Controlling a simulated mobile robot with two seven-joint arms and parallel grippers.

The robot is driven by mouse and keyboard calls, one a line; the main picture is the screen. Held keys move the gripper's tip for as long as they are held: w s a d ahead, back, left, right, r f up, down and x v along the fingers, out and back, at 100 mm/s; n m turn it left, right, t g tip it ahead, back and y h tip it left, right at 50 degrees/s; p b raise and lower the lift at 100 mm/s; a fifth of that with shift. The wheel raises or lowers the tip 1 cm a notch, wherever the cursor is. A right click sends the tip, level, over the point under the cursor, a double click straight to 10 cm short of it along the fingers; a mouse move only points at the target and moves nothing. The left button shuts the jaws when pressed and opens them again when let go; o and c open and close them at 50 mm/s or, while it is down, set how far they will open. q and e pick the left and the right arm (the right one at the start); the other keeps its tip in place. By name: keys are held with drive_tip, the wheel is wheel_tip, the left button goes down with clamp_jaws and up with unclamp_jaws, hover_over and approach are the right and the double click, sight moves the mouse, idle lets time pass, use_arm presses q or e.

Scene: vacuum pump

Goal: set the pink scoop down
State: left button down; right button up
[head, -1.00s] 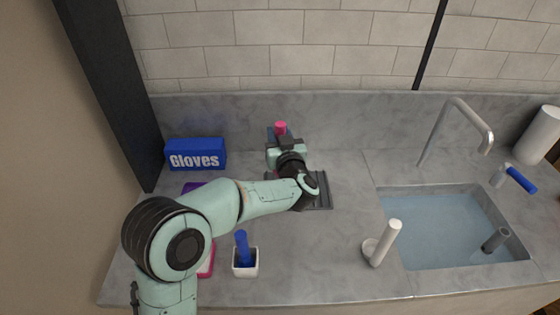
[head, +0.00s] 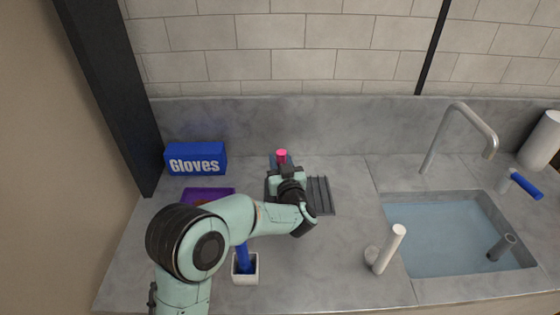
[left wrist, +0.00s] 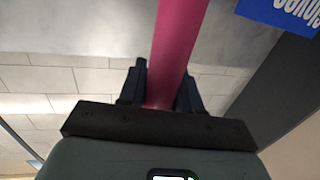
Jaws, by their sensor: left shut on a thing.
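The pink scoop (head: 281,153) shows in the head view as a small pink end standing up at my left gripper. In the left wrist view its long pink handle (left wrist: 179,45) runs from between the fingers up out of the picture. My left gripper (head: 281,162) is shut on the handle, with a dark finger on each side; it also shows in the left wrist view (left wrist: 163,88). It is over the back left part of a dark ribbed rack (head: 320,194). The arm hides the lower scoop, so I cannot tell whether it touches anything. My right gripper is not in view.
A blue gloves box (head: 196,158) stands at the back left, with a purple tray (head: 226,191) in front. A white cup (head: 245,278) with a blue-handled tool is near the front. A white upright cylinder (head: 389,247) stands beside the sink (head: 455,235). Counter between rack and sink is clear.

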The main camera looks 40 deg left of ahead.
use_arm(q)
drive_tip(key=c, duration=0.8)
unclamp_jaws()
drive_tip(key=shift+r, duration=0.1)
drive_tip(key=v, duration=1.2)
drive_tip(key=shift+r, duration=0.15)
